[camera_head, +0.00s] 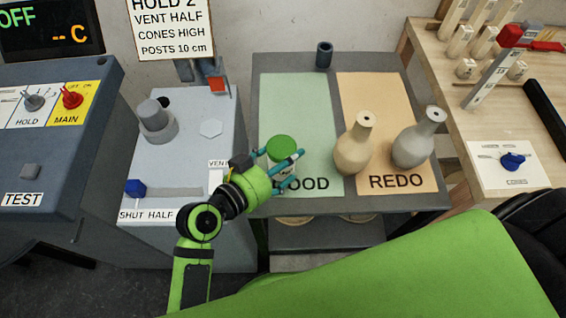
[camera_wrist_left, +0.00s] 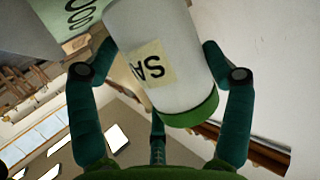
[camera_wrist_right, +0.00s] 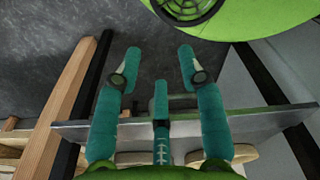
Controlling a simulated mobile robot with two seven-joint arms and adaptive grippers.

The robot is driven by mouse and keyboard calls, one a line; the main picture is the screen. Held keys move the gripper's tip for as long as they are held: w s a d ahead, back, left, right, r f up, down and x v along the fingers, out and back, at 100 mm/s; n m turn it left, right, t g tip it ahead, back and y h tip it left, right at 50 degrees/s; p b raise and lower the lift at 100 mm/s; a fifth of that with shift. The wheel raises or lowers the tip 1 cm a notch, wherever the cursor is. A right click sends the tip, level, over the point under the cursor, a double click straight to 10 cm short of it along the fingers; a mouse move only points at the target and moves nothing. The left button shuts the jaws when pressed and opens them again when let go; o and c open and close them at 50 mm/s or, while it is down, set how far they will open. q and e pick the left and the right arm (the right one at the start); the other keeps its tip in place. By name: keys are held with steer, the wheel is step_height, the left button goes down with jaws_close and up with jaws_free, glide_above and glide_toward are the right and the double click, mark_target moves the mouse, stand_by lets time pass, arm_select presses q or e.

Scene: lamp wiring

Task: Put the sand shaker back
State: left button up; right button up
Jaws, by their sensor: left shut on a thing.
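The sand shaker is a white cylinder with a green lid (camera_head: 281,148). In the head view it is upright over the green GOOD mat (camera_head: 295,95), at the mat's front left. My left gripper (camera_head: 291,170) is shut on the shaker, with its teal fingers around the sides. The left wrist view shows the white body (camera_wrist_left: 165,45) between the fingers, with a label that reads "SA". I cannot tell whether its base touches the mat. My right gripper (camera_wrist_right: 146,52) is open and empty in the right wrist view, and is not visible in the head view.
Two vases, one cream (camera_head: 354,150) and one grey (camera_head: 413,143), stand on and beside the orange REDO mat (camera_head: 375,95). A small dark cup (camera_head: 324,55) stands at the back. A grey machine (camera_head: 190,160) is left of the table. A wooden bench (camera_head: 450,95) is at right.

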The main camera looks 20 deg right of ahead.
arm_select(q)
steer(key=shift+f, duration=1)
steer(key=o, duration=1.2)
arm_select(e)
steer(key=shift+s+d+f, duration=0.15)
steer(key=shift+s, duration=0.55)
arm_select(q)
steer(key=shift+r, duration=0.3)
steer(key=v, duration=0.5)
steer(key=b+v, duration=0.1)
steer(key=v, duration=0.4)
steer(key=shift+s+a+f+b, duration=0.15)
steer(key=shift+a+b, duration=0.1)
steer(key=shift+b, duration=0.05)
steer(key=shift+v, duration=0.75)
arm_select(e)
steer(key=shift+w+f, duration=0.15)
steer(key=shift+f, duration=0.65)
